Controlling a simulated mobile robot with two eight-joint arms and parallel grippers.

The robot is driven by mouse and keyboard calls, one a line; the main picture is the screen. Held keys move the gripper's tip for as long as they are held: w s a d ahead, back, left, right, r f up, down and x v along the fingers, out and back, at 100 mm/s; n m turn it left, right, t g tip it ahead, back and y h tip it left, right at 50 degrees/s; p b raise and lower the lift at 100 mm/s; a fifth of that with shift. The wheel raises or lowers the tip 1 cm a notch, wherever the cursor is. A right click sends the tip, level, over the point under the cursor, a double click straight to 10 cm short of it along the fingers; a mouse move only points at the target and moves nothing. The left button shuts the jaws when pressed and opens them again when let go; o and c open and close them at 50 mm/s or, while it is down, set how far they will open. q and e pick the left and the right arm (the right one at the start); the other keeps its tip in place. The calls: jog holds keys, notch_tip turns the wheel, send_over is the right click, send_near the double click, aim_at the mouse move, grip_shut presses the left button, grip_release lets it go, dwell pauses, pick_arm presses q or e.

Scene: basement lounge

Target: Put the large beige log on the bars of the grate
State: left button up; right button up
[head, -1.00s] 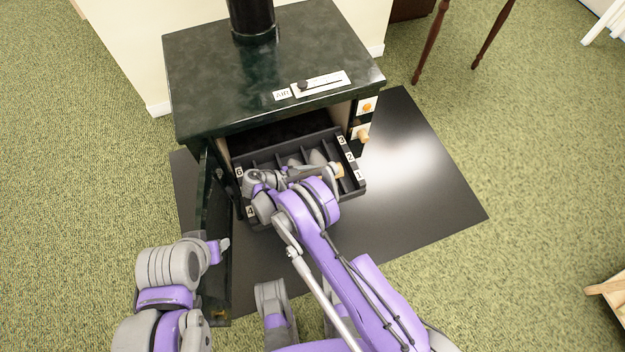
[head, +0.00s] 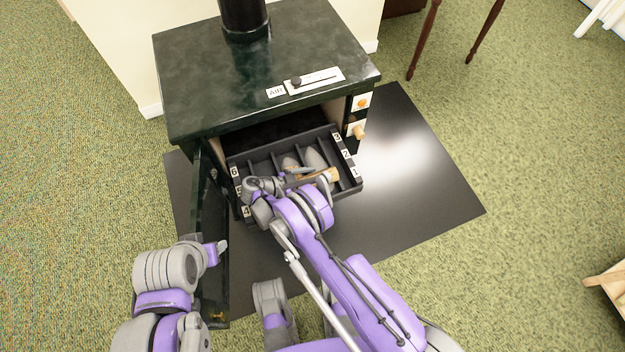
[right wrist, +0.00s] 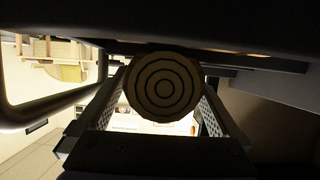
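The large beige log (head: 328,175) is at my right gripper, over the front right part of the black grate tray. In the right wrist view its ringed round end (right wrist: 163,88) fills the space between the two fingers, and the gripper (right wrist: 155,120) looks shut on it. In the head view my right arm hides much of the log and gripper (head: 300,180). The grate tray (head: 240,160) juts from the stove's open front, with dark bars and numbered rims. Whether the log touches the bars is unclear. My left gripper (head: 222,246) is beside the open stove door, its fingers unclear.
The dark green stove (head: 260,75) has an air slider (head: 315,81) on top and knobs (head: 359,130) at its right front. Its open door (head: 211,235) stands at the left. Pale grey lumps (head: 314,159) lie in the tray. The black floor plate (head: 420,190) is clear at right.

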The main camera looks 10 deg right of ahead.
jog(key=shift+r, duration=0.1)
jog(key=v, duration=0.7)
jog(key=shift+a+r+p, duration=0.1)
jog(key=shift+a+p, duration=0.15)
jog(key=shift+p, duration=0.05)
notch_tip(320, 180, up, 21)
jog(key=n+g+y, duration=0.1)
jog(key=n+y, duration=0.5)
jog(key=n, duration=0.2)
send_over(301, 182)
jog(key=s+d, duration=0.1)
jog(key=d, duration=0.8)
jog(key=s+d+r+n+y, duration=0.35)
jog(key=s+r, duration=0.35)
jog(key=s, duration=0.3)
jog(key=s+r+n+t+y, duration=0.1)
jog(key=s+n+t+y, duration=0.2)
jog(key=s, duration=1.1)
jog(key=shift+s+n+y, duration=0.35)
jog(key=shift+n+y, duration=0.1)
jog(key=shift+n, duration=0.2)
jog(key=shift+s, duration=0.15)
